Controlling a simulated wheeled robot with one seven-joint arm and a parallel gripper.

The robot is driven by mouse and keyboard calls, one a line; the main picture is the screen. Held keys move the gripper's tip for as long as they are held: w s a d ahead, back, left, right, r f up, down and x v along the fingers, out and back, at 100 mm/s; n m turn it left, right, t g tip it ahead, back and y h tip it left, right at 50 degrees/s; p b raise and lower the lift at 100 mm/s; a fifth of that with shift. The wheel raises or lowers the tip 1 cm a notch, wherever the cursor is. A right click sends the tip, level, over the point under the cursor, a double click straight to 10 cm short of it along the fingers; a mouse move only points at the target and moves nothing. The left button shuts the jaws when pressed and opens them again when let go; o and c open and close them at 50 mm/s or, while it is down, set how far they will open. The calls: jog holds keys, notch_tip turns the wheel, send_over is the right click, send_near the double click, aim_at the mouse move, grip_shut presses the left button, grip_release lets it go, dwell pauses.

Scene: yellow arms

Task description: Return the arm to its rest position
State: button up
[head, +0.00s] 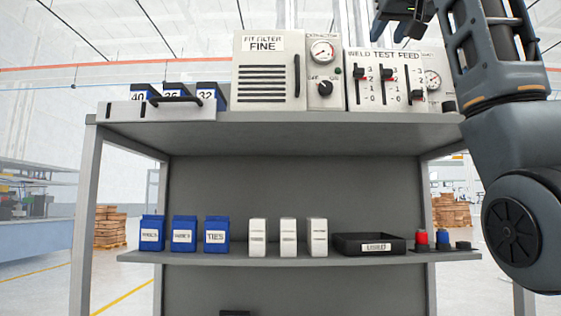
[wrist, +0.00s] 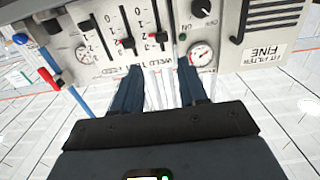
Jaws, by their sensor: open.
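My arm (head: 490,60) rises along the right side of the head view, bent upward. My gripper (head: 404,18) is at the top edge, partly cut off, in front of and above the weld test feed panel (head: 390,82). In the wrist view my gripper (wrist: 158,70) has its two dark blue fingers apart with nothing between them. The panel shows upside down beyond the fingertips, with its sliders and gauge. I see no object held.
A grey shelf unit (head: 290,131) carries the fit filter box (head: 268,92) and several numbered blue bins. The lower shelf holds blue boxes, white boxes, a black tray (head: 345,250) and red, blue and black knobs.

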jog(key=w+f, duration=0.3)
jog(key=f, duration=0.8)
jog(key=w+f, duration=0.4)
jog(key=f, duration=0.7)
jog(key=w+f, duration=0.3)
jog(key=f, duration=0.9)
jog(key=s+f+g, duration=0.1)
jog(key=s+f, duration=0.4)
jog(key=f, duration=1)
jog(key=s+f, duration=0.4)
jog(key=f, duration=1)
jog(key=s+f+g, duration=0.1)
jog(key=s+f, duration=0.8)
jog(key=s, duration=0.3)
jog(key=s+f, duration=0.9)
jog(key=s, duration=0.3)
jog(key=s+r, duration=0.2)
jog(key=s, duration=1.2)
jog(key=s+r+g, duration=0.1)
jog(key=s+r, duration=0.1)
jog(key=s, duration=1.3)
jog(key=shift+s+r, duration=0.15)
jog(key=shift+r, duration=0.2)
